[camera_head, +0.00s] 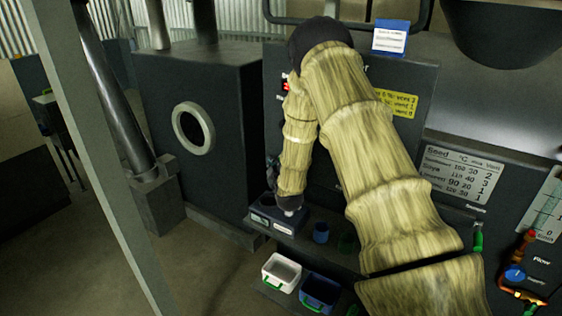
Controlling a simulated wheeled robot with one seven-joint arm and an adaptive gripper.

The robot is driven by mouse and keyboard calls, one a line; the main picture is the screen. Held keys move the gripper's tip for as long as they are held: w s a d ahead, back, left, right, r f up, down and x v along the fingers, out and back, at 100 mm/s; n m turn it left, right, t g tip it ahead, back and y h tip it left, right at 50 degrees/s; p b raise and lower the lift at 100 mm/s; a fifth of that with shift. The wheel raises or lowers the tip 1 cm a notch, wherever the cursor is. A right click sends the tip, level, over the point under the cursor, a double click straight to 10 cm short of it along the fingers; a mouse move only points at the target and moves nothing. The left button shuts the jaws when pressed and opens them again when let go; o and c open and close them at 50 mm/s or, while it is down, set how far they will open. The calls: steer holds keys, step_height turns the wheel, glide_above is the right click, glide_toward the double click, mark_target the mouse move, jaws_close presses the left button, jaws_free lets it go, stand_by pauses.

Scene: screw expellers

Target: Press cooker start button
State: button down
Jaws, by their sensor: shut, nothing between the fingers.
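The dark cooker panel (345,110) stands in the middle of the head view, with a partly covered title and a small red display (286,86) at its left. My sleeved arm crosses in front of it and hides much of its face. I cannot make out the start button. My gripper (290,209) is small and dark at the lower end of the forearm, pointing down, shut and empty. It appears over a small dark box (263,219) on the ledge; I cannot tell whether they touch.
A dark housing with a round ring (193,128) stands left. White (282,272) and blue (320,291) bins sit below, with a blue cup (321,233) above. A seed table sign (460,174) and pipe valves (520,273) are right. A grey post (95,150) crosses the left.

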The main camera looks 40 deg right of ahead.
steer(key=shift+w+d+b, duration=0.3)
steer(key=shift+d+b, duration=0.05)
steer(key=shift+d, duration=0.4)
stand_by(1.8)
steer(key=shift+a, duration=0.1)
steer(key=shift+s+a, duration=0.35)
steer(key=shift+a, duration=0.35)
steer(key=a, duration=0.1)
steer(key=s+a, duration=0.1)
steer(key=a, duration=0.1)
steer(key=s+a, duration=0.1)
steer(key=shift+a+b, duration=0.3)
stand_by(0.4)
steer(key=shift+f, duration=0.1)
stand_by(0.5)
